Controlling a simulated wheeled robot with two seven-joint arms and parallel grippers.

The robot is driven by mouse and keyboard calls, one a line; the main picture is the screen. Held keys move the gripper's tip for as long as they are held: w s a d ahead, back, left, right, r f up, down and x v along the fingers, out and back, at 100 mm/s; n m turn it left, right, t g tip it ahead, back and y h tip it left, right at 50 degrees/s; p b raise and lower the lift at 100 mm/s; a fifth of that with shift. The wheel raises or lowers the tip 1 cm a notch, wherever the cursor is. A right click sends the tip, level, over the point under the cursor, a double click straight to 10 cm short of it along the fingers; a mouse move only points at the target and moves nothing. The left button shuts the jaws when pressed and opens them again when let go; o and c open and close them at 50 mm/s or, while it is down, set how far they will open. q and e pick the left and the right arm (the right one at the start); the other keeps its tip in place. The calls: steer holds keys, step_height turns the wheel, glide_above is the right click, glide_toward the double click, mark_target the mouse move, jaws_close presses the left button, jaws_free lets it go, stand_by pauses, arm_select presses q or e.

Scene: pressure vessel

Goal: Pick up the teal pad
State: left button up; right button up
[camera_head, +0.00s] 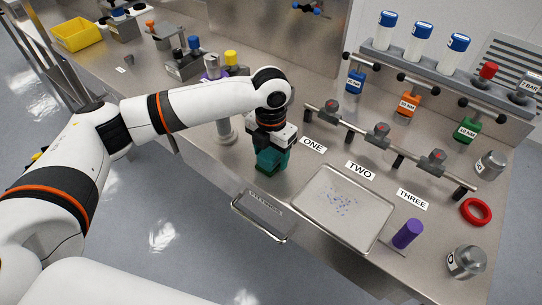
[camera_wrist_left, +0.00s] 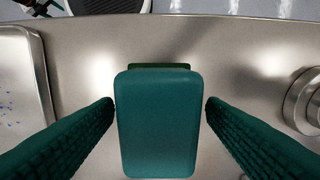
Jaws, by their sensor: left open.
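The teal pad (camera_wrist_left: 157,125) is a rounded block that fills the middle of the left wrist view. A darker green edge shows just behind its top. My left gripper (camera_head: 268,168) points down at the bench front, left of the steel tray. Its dark green ribbed fingers stand on either side of the pad, apart, with a gap showing on each side. In the head view the fingers and the pad are similar in colour and hard to tell apart. My right gripper is not in view.
The steel tray (camera_head: 328,225) with small blue bits lies to the right; its rim (camera_wrist_left: 43,85) shows in the wrist view. A metal post (camera_head: 226,130) stands close on the left, its round base (camera_wrist_left: 303,100) at the wrist view's right edge. A clamp rail (camera_head: 345,124) runs behind.

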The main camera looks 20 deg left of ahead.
mark_target(271, 151)
arm_select(q)
steer(key=c, duration=1.1)
steer(key=shift+o, duration=0.2)
steer(key=shift+r, duration=0.1)
step_height(271, 151, up, 10)
steer(key=shift+f+b, duration=0.1)
steer(key=shift+b, duration=0.4)
